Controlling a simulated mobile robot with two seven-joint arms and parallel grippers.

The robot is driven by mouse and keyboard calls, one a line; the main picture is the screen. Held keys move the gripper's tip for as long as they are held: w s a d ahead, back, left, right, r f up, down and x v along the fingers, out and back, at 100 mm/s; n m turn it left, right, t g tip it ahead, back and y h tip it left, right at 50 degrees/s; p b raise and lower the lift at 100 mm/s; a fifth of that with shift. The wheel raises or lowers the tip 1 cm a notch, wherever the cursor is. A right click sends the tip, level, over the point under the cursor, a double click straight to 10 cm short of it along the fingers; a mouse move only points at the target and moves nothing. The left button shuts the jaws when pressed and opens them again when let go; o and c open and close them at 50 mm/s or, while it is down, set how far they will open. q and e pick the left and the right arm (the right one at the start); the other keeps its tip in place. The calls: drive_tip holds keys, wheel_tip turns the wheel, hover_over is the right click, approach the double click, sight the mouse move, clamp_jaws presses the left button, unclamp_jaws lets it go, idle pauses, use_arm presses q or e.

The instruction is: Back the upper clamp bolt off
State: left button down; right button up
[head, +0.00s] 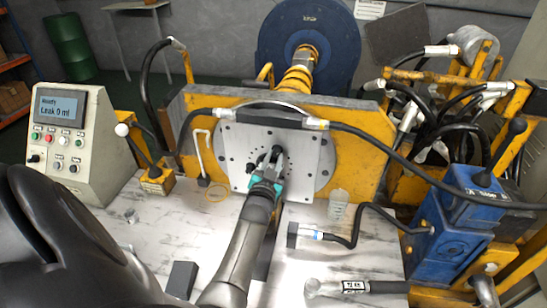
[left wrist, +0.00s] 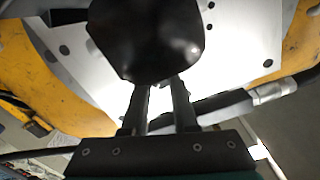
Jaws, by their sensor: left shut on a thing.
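A pale square plate with bolt holes (head: 240,150) is mounted upright on the yellow frame. My left gripper (head: 267,172) reaches the middle of this plate, at a dark fitting (head: 277,151). In the left wrist view its two fingers (left wrist: 160,92) run up to a black rounded part (left wrist: 147,38), which hides their tips. The gripper is shut on this part. The plate (left wrist: 240,45) shows behind it. I cannot make out the upper clamp bolt as such. My right gripper is not in view.
A black hose (head: 370,137) crosses in front of the plate's top. A console reading "Leak 0 ml" (head: 67,130) stands left, a blue lever pump (head: 450,225) right. A hose end (head: 300,235) and a labelled tool (head: 355,287) lie on the marbled bench (head: 150,225).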

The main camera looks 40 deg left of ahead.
use_arm(q)
drive_tip(key=shift+n, duration=0.5)
drive_tip(key=c, duration=0.7)
unclamp_jaws()
drive_tip(key=shift+s+d+p, duration=0.3)
drive_tip(key=shift+s+p, duration=0.15)
drive_tip(key=shift+p, duration=0.15)
drive_tip(key=p+v, duration=0.6)
drive_tip(key=v, duration=0.8)
drive_tip(key=shift+s+p, duration=0.1)
drive_tip(key=shift+p, duration=0.25)
